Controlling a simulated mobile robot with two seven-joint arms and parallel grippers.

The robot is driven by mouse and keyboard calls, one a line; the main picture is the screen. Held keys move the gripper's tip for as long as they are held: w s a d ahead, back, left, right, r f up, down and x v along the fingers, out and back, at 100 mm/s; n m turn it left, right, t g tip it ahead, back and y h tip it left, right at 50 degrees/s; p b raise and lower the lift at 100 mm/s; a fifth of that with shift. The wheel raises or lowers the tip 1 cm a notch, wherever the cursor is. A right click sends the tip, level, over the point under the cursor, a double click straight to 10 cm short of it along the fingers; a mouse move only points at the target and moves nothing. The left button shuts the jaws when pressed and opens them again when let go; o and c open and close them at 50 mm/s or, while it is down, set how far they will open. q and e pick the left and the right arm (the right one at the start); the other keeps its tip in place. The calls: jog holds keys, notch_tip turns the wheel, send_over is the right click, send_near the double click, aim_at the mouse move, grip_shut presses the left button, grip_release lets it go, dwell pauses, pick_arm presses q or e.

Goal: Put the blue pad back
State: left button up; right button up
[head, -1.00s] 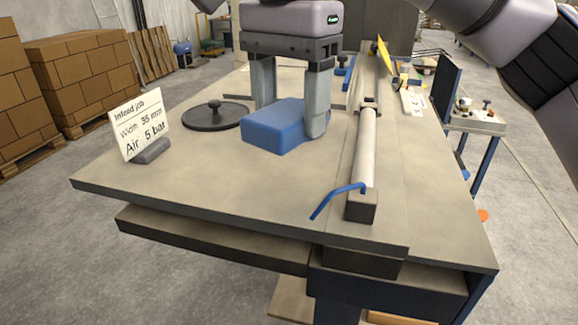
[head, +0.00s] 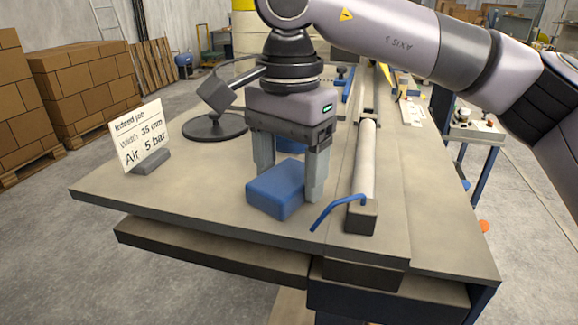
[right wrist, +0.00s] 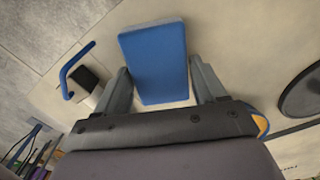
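The blue pad (head: 276,187) is a flat blue block low over the near part of the grey table top (head: 200,195), left of the white roller (head: 366,160). I cannot tell whether its underside touches the table. My left gripper is not in view.
A blue crank handle (head: 335,208) stands close right of the pad. A round dark disc (head: 205,128) lies behind left, and a job sign (head: 140,135) stands at left. Another blue thing (head: 291,146) shows partly behind the gripper. The table's front left is clear.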

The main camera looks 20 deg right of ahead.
aim_at(290, 174)
jog(key=shift+o, duration=0.9)
jog(key=shift+r, duration=0.1)
jog(key=shift+r, duration=0.2)
notch_tip(290, 174, up, 12)
jog(key=p, duration=0.2)
jog(key=shift+f, duration=0.15)
